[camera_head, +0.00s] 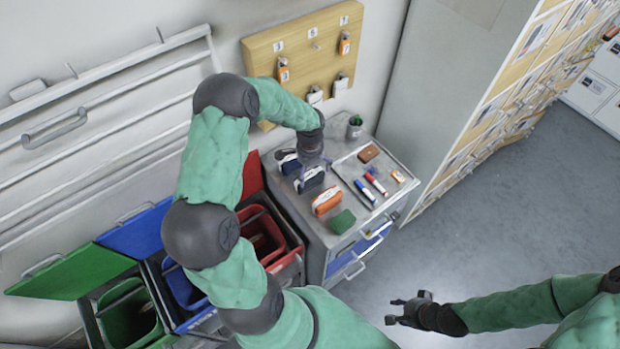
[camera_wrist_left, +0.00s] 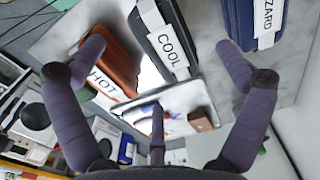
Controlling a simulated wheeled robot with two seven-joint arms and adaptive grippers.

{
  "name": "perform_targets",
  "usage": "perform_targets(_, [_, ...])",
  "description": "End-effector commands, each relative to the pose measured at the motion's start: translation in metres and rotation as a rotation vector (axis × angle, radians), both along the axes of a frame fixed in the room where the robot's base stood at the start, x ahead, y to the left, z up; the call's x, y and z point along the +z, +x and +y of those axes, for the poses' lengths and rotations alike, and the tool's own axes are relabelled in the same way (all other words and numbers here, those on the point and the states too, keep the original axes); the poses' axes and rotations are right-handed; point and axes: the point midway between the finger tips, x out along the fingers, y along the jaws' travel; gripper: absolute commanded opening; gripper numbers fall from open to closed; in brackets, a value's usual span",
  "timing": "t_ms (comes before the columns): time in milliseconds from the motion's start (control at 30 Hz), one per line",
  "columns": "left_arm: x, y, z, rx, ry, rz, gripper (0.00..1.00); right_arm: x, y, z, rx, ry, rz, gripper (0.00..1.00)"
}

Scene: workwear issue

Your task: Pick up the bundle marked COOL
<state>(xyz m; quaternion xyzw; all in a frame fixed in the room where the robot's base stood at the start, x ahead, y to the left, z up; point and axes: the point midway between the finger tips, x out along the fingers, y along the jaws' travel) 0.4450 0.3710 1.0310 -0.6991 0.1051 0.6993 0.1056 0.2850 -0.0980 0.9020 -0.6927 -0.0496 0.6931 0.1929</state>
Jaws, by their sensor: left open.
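The bundle marked COOL (camera_wrist_left: 152,20) is dark grey with a white label band. It stands on the grey cabinet top between the orange bundle marked HOT (camera_wrist_left: 120,65) and the navy bundle marked HAZARD (camera_wrist_left: 240,22). In the head view, the COOL bundle (camera_head: 309,184) is partly hidden by my left gripper (camera_head: 313,165), which is over it. In the left wrist view, my left gripper (camera_wrist_left: 160,48) is open and empty, its fingers spread to either side of the COOL bundle. My right gripper (camera_head: 396,311) is open and empty, away from the cabinet.
A green cloth (camera_head: 342,222) lies in front of the orange bundle. A tray (camera_head: 347,168) with markers and a brown block (camera_head: 369,153) lies to the right. A pegboard (camera_head: 300,50) hangs behind. Open red (camera_head: 265,235), blue and green bins stand left of the cabinet.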

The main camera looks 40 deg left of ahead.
Motion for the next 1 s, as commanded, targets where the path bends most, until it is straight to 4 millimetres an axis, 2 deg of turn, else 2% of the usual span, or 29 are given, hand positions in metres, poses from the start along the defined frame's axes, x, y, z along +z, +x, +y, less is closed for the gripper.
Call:
perform_targets(100, [-0.016,0.000,-0.001,0.000,-0.001,0.001,1.00,0.000,0.000,0.000,0.000,0.000,0.000,0.40])
perform_targets(367, [-0.034,0.000,-0.001,0.000,-0.002,0.002,1.00,0.002,0.000,0.000,0.000,0.000,-0.001,0.40])
perform_targets(600, [-0.067,0.001,-0.002,0.000,-0.002,0.001,1.00,0.004,0.000,0.000,0.000,0.000,-0.001,0.40])
perform_targets(867, [-0.071,0.002,-0.001,0.000,-0.001,-0.002,1.00,0.004,0.001,0.000,0.000,0.000,-0.001,0.40])
perform_targets(933, [-0.071,0.002,-0.001,0.000,-0.001,-0.002,0.86,0.004,0.000,0.000,0.000,0.000,-0.001,0.40])
perform_targets(1000, [-0.071,0.002,-0.001,0.000,-0.001,-0.002,0.66,0.004,0.000,0.000,0.000,0.000,-0.001,0.40])
